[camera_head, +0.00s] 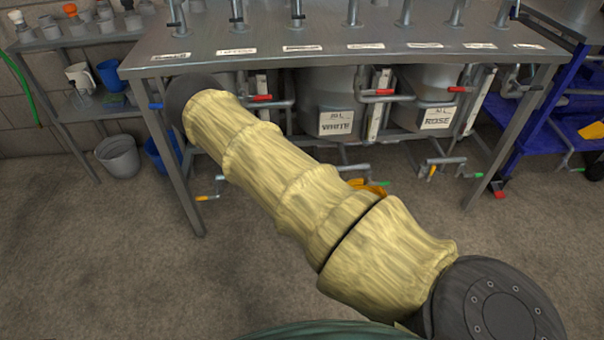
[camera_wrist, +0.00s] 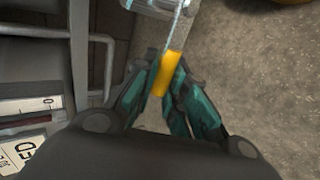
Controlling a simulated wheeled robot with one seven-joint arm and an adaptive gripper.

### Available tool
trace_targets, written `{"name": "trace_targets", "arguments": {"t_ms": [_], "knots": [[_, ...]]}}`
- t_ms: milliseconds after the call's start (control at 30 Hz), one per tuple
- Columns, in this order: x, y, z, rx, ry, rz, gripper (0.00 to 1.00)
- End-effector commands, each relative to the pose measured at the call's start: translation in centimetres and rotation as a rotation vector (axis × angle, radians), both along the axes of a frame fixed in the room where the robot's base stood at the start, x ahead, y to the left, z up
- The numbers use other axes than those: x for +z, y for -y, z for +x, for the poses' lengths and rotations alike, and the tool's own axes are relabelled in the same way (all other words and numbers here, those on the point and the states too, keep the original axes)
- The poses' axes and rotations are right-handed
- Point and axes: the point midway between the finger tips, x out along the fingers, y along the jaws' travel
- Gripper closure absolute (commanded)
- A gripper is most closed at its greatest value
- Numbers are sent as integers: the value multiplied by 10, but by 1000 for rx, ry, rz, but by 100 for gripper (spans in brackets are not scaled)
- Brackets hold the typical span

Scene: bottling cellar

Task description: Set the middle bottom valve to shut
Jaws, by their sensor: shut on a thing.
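In the wrist view my gripper (camera_wrist: 166,88) has its teal-padded fingers closed on a yellow valve handle (camera_wrist: 172,68). The handle is tilted in that view, and its upper end meets a metal pipe fitting (camera_wrist: 168,8). A label ending in "ED" (camera_wrist: 22,150) is at the lower left of the wrist view. In the head view my gripper and the held handle are hidden behind my arm. Two other bottom valves show there: one with an orange handle (camera_head: 207,198) at the left and one (camera_head: 432,171) under the tank marked ROSE (camera_head: 436,118).
A tank marked WHITE (camera_head: 336,122) stands left of ROSE under the steel bench (camera_head: 330,48). Red-handled valves (camera_head: 383,92) sit higher up. A bench leg (camera_head: 172,165) is at the left. A blue cart (camera_head: 560,120) stands at the right. The floor (camera_head: 110,260) in front is open.

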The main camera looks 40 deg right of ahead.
Motion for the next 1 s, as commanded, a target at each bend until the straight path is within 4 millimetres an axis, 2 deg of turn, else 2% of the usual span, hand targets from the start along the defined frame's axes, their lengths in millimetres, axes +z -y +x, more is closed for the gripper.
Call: {"name": "trace_targets", "arguments": {"t_ms": [233, 267, 367, 767, 1000], "knots": [[-1, 1, -1, -2, -1, 0, 100], [-1, 1, -1, -2, -1, 0, 83], [-1, 0, 0, -1, -2, -1, 64], [2, -3, -2, 1, -1, 0, 64], [19, -17, -23, 1, -1, 0, 64]]}}
